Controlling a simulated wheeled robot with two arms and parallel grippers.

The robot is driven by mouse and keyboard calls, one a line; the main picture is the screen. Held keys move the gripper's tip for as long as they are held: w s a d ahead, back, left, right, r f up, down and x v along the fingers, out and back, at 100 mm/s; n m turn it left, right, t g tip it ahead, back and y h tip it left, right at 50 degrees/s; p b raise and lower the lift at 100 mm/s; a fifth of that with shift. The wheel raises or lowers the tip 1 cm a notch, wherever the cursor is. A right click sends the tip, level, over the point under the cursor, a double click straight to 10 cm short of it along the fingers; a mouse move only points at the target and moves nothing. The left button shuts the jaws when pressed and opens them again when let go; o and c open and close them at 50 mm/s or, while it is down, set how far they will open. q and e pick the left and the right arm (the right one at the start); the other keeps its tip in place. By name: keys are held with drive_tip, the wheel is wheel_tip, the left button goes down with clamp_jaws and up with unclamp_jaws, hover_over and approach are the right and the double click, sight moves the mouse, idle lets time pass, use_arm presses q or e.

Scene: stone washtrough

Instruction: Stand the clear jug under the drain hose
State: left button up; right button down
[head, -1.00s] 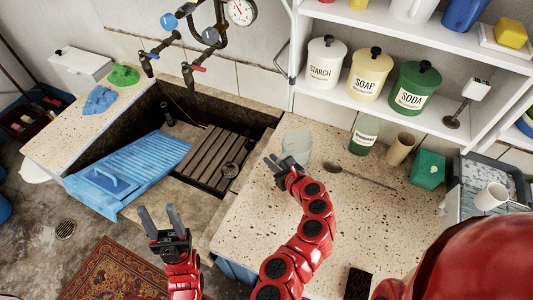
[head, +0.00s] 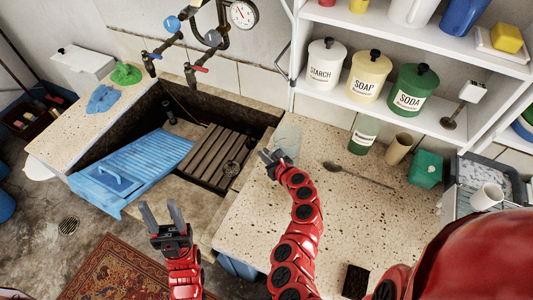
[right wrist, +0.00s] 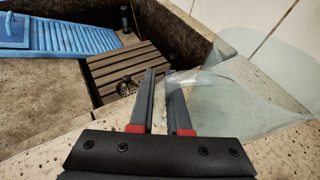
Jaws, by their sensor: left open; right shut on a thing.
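The clear jug (head: 289,137) is see-through and stands out faintly at the right rim of the trough in the head view. In the right wrist view the jug (right wrist: 235,92) fills the right side, tilted in the picture, with its handle at the fingers. My right gripper (head: 270,155) is shut on the jug; its fingers (right wrist: 163,76) show in the wrist view. Whether the jug touches the stone is unclear. My left gripper (head: 160,207) is open and empty, in front of the trough. I cannot make out the drain hose for certain.
A blue washboard (head: 130,168) lies across the trough's left part, beside a slatted wooden rack (head: 212,155). On the right counter are a spoon (head: 355,175), a green-labelled bottle (head: 363,135), a tan cup (head: 398,149) and a green box (head: 425,168).

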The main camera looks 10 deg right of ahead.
drive_tip(key=shift+f, duration=0.2)
drive_tip(key=c, duration=0.9)
unclamp_jaws()
drive_tip(key=shift+r, duration=0.1)
